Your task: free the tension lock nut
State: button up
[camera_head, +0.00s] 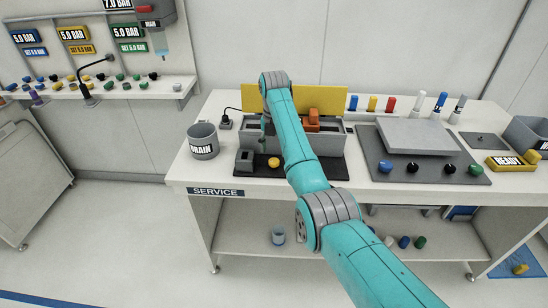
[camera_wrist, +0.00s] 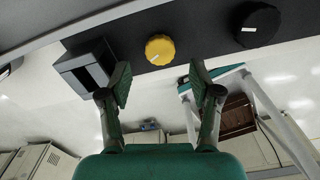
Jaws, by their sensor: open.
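In the wrist view a ribbed yellow knob (camera_wrist: 160,49) with a white mark sits on a dark panel. A black knob (camera_wrist: 256,24) with a white mark is to its right. I cannot tell from the pictures which is the tension lock nut. My gripper (camera_wrist: 160,82) is open and empty, with its green fingers apart and the yellow knob seen between and beyond their tips. The yellow knob also shows in the head view (camera_head: 273,162) at the front of the grey machine (camera_head: 330,142). My arm hides the black knob and most of the gripper there.
A grey hollow block (camera_wrist: 85,68) stands left of the yellow knob, close to the left finger. On the service bench are a drain cup (camera_head: 203,141), a yellow back panel (camera_head: 325,99), a dark mat (camera_head: 450,176) with several knobs, and a yellow ready tray (camera_head: 510,162).

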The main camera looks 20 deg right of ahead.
aim_at(274, 161)
notch_tip(274, 161, up, 7)
dwell(0.3)
